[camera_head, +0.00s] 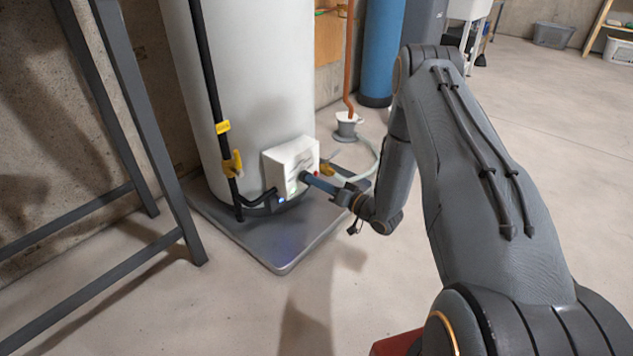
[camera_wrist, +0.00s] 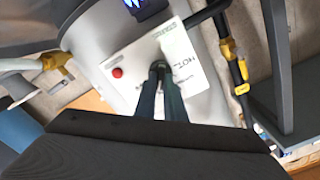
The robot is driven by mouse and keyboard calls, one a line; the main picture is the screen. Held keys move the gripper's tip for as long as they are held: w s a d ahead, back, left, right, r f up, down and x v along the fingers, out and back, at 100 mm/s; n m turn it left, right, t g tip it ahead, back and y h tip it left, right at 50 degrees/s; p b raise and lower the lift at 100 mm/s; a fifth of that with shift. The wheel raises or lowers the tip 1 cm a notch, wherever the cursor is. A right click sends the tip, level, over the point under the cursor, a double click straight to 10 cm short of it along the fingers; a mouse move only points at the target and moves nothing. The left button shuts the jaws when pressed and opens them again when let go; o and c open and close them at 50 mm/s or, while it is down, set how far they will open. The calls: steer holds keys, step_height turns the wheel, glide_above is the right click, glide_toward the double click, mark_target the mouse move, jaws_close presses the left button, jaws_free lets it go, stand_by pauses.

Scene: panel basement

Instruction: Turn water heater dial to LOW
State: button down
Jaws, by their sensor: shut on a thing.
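The white water heater (camera_head: 250,80) stands upright with a white control box (camera_head: 284,160) low on its front. In the wrist view the control box (camera_wrist: 120,62) shows a printed "HOT" label, a red button (camera_wrist: 117,72) and a display (camera_wrist: 146,8). My gripper (camera_head: 306,177) reaches the box from the right, its blue fingers against the box face. In the wrist view my gripper (camera_wrist: 158,72) is shut on the small dark dial (camera_wrist: 157,65) at the box's middle. The fingers hide most of the dial, so its pointer and setting cannot be read.
The heater stands on a grey tray (camera_head: 285,262). A black pipe with yellow valve handles (camera_head: 232,163) runs down its left side. A dark metal frame (camera_head: 150,150) stands at left. A blue cylinder (camera_head: 383,50) stands behind. The floor in front is clear.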

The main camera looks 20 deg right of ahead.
steer(key=shift+s+a+n+p, duration=0.1)
steer(key=shift+n+p, duration=2.75)
steer(key=shift+n, duration=0.75)
steer(key=c, duration=1.8)
jaws_free()
steer(key=shift+c, duration=0.2)
steer(key=p+v, duration=0.3)
steer(key=v, duration=0.4)
steer(key=shift+s+d, duration=0.25)
steer(key=shift+s, duration=0.05)
steer(key=shift+w, duration=0.1)
